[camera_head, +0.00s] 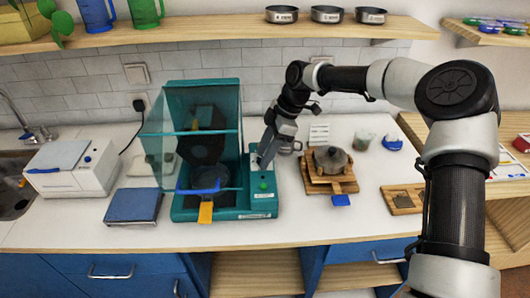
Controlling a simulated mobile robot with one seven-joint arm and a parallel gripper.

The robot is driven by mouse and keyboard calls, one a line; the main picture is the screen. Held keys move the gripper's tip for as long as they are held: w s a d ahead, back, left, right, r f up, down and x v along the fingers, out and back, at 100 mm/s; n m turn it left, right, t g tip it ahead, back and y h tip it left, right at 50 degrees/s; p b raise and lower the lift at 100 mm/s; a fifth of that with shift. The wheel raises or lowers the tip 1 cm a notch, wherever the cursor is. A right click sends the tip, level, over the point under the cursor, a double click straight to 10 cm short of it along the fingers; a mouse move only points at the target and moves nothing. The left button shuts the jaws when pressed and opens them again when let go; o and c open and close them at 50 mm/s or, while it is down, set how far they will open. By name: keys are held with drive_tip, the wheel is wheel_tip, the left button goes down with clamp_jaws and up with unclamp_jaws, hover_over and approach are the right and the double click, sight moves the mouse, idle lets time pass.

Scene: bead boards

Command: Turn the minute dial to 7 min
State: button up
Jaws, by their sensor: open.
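The teal machine (225,212) stands on the white counter, with a raised see-through teal cover and a light control panel (256,200) along its right side. A green round knob or button (264,185) shows on the panel. My gripper (262,166) is open and points down over the back part of that panel, just behind the green knob. The minute dial is not clearly visible; my gripper covers the back of the panel. I cannot tell whether the fingers touch anything, and no dial marks are readable at this size.
A wooden stand (318,184) with a grey round pot is right of the machine. A blue-topped scale (133,206) and a white box-shaped device (75,166) stand to the left. A shelf (220,34) with cups and bowls runs above. The front counter strip is clear.

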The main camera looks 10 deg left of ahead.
clamp_jaws()
drive_tip(key=shift+m, duration=0.4)
drive_tip(key=m+t+b, duration=0.1)
drive_tip(key=m+b, duration=0.1)
drive_tip(key=m, duration=0.1)
drive_tip(key=shift+s+f+t, duration=0.1)
drive_tip(key=shift+s+t, duration=0.05)
drive_tip(key=shift+t, duration=0.15)
drive_tip(key=m+t+b, duration=0.1)
drive_tip(key=m+b, duration=0.1)
drive_tip(key=m, duration=0.1)
drive_tip(key=shift+s+m, duration=0.15)
drive_tip(key=shift+m, duration=0.15)
drive_tip(key=m+t+b, duration=0.1)
drive_tip(key=m, duration=0.1)
drive_tip(key=m+b, duration=0.1)
drive_tip(key=m, duration=0.1)
drive_tip(key=shift+s+a+t+h+b, duration=0.15)
drive_tip(key=shift+s+t+h+b, duration=0.05)
drive_tip(key=shift+t+h+b, duration=0.2)
drive_tip(key=shift+m+t+h+b, duration=0.4)
drive_tip(key=shift+m+b, duration=0.35)
drive_tip(key=shift+m, duration=0.55)
